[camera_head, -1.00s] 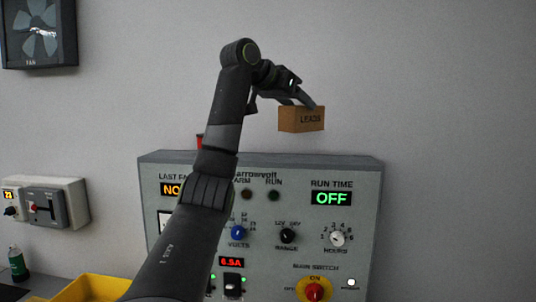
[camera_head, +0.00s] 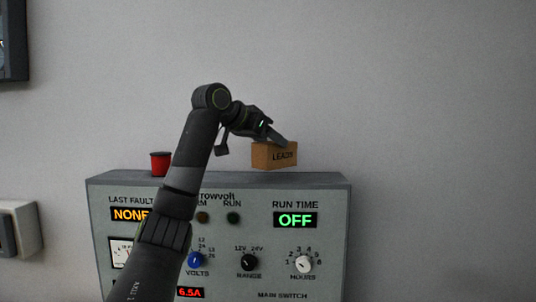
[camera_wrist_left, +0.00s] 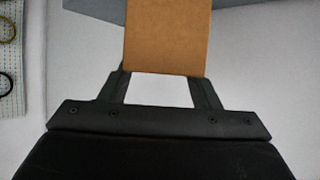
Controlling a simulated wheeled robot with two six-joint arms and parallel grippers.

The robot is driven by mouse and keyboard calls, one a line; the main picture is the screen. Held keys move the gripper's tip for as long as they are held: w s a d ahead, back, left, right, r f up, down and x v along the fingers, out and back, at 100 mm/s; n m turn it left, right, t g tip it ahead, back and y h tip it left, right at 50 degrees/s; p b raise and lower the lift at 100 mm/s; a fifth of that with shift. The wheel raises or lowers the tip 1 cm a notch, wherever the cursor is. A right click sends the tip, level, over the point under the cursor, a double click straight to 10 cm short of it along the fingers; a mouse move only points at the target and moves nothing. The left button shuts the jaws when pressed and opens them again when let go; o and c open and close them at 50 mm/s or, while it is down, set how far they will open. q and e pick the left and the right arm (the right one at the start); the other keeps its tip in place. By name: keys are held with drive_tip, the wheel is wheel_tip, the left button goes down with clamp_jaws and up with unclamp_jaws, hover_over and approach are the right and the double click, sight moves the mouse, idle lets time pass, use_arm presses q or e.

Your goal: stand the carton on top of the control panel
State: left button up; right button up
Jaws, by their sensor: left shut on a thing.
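The carton (camera_head: 275,156) is a small brown box marked LEADS, upright just above the top edge of the control panel (camera_head: 325,240). Whether its base touches the panel top or hovers slightly over it, I cannot tell. My left gripper (camera_head: 281,140) is shut on the carton from its upper left side. In the left wrist view the carton (camera_wrist_left: 168,35) sits between the two fingers (camera_wrist_left: 166,80), with the grey panel top (camera_wrist_left: 90,5) behind it. My right gripper is not in view.
A red cup-like object (camera_head: 160,164) stands on the panel top at the left, behind my arm. The panel top right of the carton is clear. A pale wall box (camera_head: 20,228) is at the far left.

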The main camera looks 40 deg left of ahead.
sight(259, 147)
use_arm(q)
drive_tip(key=shift+s+f, duration=0.5)
drive_tip(key=shift+f, duration=0.4)
drive_tip(key=shift+s+a+f, duration=0.1)
drive_tip(key=shift+s+f, duration=0.1)
drive_tip(key=shift+f, duration=0.35)
drive_tip(key=shift+w+f, duration=0.15)
drive_tip(key=shift+w, duration=0.15)
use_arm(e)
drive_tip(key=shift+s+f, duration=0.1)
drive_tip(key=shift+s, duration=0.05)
use_arm(q)
drive_tip(key=o, duration=1)
drive_tip(key=shift+s, duration=0.1)
drive_tip(key=shift+o, duration=0.6)
drive_tip(key=b+v, duration=0.3)
drive_tip(key=v, duration=0.9)
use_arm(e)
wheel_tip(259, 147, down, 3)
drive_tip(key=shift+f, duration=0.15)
